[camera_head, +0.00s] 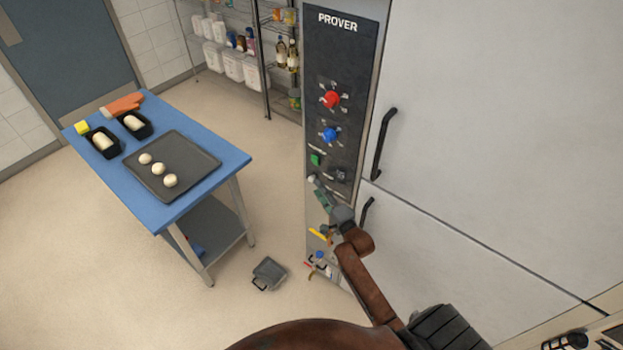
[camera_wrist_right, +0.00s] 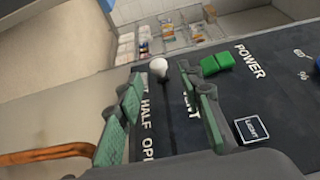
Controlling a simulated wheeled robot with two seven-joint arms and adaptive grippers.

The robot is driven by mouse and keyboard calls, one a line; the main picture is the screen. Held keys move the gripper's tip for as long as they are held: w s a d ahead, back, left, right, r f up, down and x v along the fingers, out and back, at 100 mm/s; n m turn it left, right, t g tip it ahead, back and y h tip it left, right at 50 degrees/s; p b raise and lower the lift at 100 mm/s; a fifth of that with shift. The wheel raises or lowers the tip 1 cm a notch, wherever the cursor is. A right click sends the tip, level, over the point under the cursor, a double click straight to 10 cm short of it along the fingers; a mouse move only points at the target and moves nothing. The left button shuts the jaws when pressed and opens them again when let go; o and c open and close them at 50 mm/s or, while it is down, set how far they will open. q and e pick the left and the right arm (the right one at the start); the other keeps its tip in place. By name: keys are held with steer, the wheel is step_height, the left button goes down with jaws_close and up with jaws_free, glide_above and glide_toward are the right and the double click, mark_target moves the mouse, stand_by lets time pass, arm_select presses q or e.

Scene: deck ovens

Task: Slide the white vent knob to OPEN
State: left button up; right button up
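The white vent knob (camera_wrist_right: 158,67) sits at the end of a dark slot in the black panel, the end away from the OPEN label (camera_wrist_right: 148,148). The HALF label lies between the knob and OPEN. In the head view the knob (camera_head: 311,178) shows small at the panel's lower left. My right gripper (camera_head: 321,193) is at the panel's lower part, close to the knob. In the right wrist view its green-padded fingers (camera_wrist_right: 160,88) are spread apart, with the knob seen between them near the tips. I cannot tell whether either finger touches it. My left gripper is not in view.
The PROVER panel (camera_head: 343,60) carries a red knob (camera_head: 331,99), a blue knob (camera_head: 329,134), a green POWER switch (camera_wrist_right: 217,64) and a LIGHT button (camera_wrist_right: 252,130). Door handles (camera_head: 383,145) stick out to the right. A blue table (camera_head: 215,190) stands left, with open floor between.

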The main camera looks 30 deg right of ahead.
mark_target(311, 181)
steer(key=w, duration=0.7)
steer(key=shift+d+f, duration=0.1)
steer(key=shift+d, duration=0.05)
steer(key=shift+c, duration=0.4)
steer(key=shift+s, duration=0.1)
jaws_close()
